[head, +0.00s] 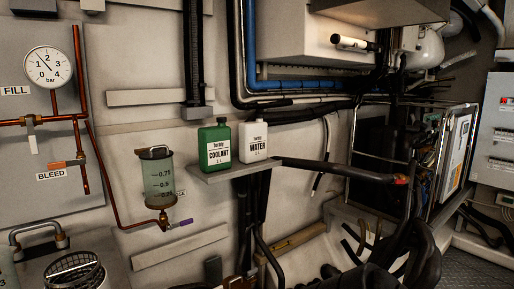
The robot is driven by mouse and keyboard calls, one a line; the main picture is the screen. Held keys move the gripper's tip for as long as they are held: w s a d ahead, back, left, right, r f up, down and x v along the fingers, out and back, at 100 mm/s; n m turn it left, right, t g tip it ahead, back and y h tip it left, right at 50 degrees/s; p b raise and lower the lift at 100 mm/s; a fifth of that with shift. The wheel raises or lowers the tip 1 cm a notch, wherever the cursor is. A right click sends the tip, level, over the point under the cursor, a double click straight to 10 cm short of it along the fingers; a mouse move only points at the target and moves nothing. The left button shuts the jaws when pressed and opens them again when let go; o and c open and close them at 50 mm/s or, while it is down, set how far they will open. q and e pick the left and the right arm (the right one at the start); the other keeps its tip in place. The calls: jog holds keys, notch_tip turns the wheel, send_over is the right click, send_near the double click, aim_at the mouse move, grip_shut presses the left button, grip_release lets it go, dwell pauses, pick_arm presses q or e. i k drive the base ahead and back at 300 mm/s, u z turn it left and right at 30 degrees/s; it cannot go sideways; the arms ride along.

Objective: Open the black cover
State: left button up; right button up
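A clear graduated cylinder (158,185) is fixed on the wall left of centre, with marks such as 0.75 and 0.5. A dark cover (155,153) sits on its top and looks closed; I cannot tell for sure that it is the task's black cover. A round dark mesh basket or strainer (75,273) shows at the bottom left, cut off by the picture's edge. I make out neither of my grippers in the head view.
A green coolant bottle (215,147) and a white water bottle (253,142) stand on a small shelf (228,169). Copper pipes and a gauge (47,67) are at left. A black pipe (335,170) juts right of the shelf. Dark hoses crowd the lower right.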

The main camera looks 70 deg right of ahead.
aim_at(155, 153)
jog(key=z, duration=1.6)
jog(key=i, duration=0.4)
jog(key=u, duration=0.05)
